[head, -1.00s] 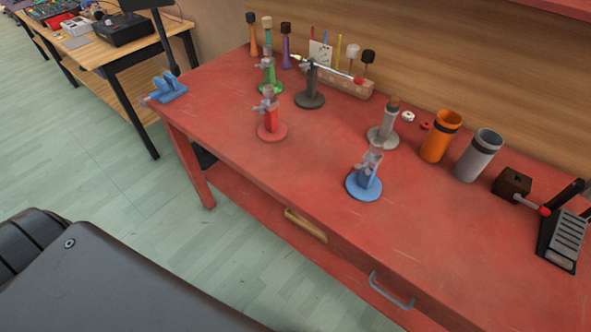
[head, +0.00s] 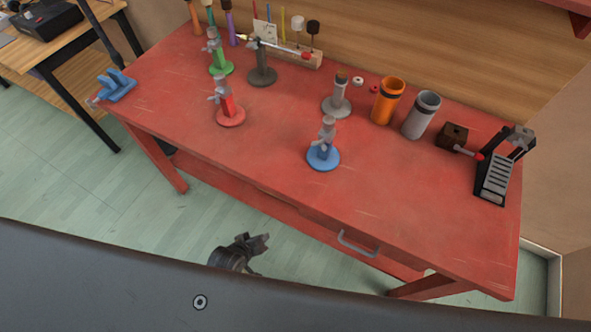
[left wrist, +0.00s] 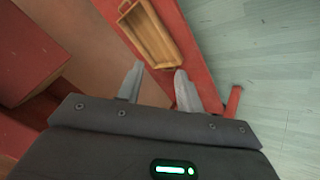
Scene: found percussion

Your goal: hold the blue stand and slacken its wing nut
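The blue stand (head: 323,157) stands upright on the red table, near the middle of its front half. It has a round blue base and a grey clamp (head: 327,131) on top. A small grey part juts out at the clamp's left side; I cannot make out the wing nut clearly. A dark gripper (head: 258,246), apparently my left, is in front of the table, lower than its top and well apart from the stand. In the left wrist view my left gripper (left wrist: 159,69) is open with nothing between its fingers. My right gripper is not in view.
A red stand (head: 231,115), a green stand (head: 220,66) and a grey stand (head: 337,104) are around it. Orange (head: 387,102) and grey (head: 421,116) cups stand behind right. A wooden tray-like piece (left wrist: 150,35) lies beyond my left fingers. A grey handle (head: 358,245) projects from the front.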

